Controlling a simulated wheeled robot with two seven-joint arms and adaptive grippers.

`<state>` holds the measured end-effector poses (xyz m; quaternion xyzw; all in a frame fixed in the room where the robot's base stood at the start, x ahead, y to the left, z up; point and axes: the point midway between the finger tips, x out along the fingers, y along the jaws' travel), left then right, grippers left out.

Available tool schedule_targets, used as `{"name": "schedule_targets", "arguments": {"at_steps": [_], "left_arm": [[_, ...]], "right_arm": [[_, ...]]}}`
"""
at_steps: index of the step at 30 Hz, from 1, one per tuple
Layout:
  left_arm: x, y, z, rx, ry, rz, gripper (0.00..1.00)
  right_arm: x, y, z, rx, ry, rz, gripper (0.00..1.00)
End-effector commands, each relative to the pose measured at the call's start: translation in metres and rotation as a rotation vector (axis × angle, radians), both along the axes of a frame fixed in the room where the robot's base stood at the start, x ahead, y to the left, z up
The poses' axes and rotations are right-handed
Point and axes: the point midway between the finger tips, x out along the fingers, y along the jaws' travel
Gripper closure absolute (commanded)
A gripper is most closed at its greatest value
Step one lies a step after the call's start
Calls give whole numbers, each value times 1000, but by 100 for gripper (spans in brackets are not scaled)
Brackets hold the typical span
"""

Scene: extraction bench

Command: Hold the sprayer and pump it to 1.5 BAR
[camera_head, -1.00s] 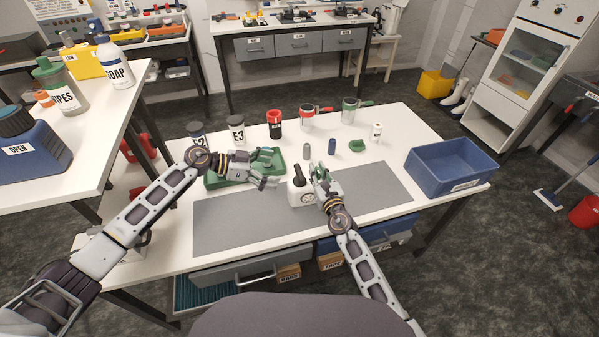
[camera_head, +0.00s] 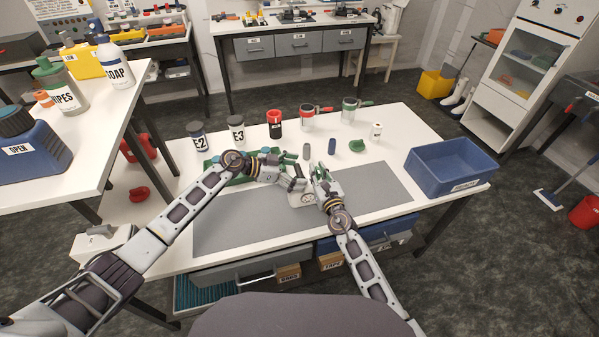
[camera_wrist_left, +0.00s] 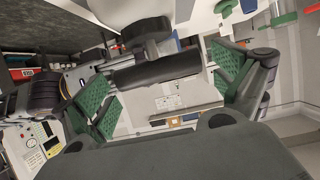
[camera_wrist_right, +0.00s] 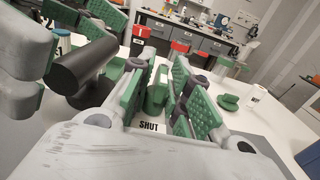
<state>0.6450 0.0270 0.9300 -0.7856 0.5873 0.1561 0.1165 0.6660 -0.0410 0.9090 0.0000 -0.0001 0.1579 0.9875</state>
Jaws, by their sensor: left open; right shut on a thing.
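The sprayer (camera_head: 300,198) is white with a round gauge on its front and stands on the grey mat (camera_head: 245,222); I cannot read its needle. My right gripper (camera_head: 319,172) is shut on the sprayer at its right side. The dark pump handle (camera_wrist_right: 80,68) shows at the left in the right wrist view, beside the left gripper's fingers. My left gripper (camera_head: 292,165) is open at the sprayer's top. In the left wrist view the black handle (camera_wrist_left: 155,68) lies between its green finger pads, with gaps on both sides.
Jars E2 (camera_head: 197,135) and E3 (camera_head: 236,132) and a red-and-black container (camera_head: 275,124) stand behind. A blue bin (camera_head: 452,168) is at the right. A small blue cylinder (camera_head: 332,146) and a green piece (camera_head: 357,146) lie behind the sprayer. The mat's right part is clear.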

Motion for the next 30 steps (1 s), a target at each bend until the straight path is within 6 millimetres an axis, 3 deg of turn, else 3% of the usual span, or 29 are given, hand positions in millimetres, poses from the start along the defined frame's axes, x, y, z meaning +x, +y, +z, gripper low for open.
{"name": "schedule_targets", "arguments": {"at_steps": [14,30], "left_arm": [[2,-7,-3,1,-1,0,4],[2,-6,-3,1,-1,0,69]], "right_arm": [[0,0,-1,-1,2,0,100],[0,0,-2,-1,2,1,100]]}}
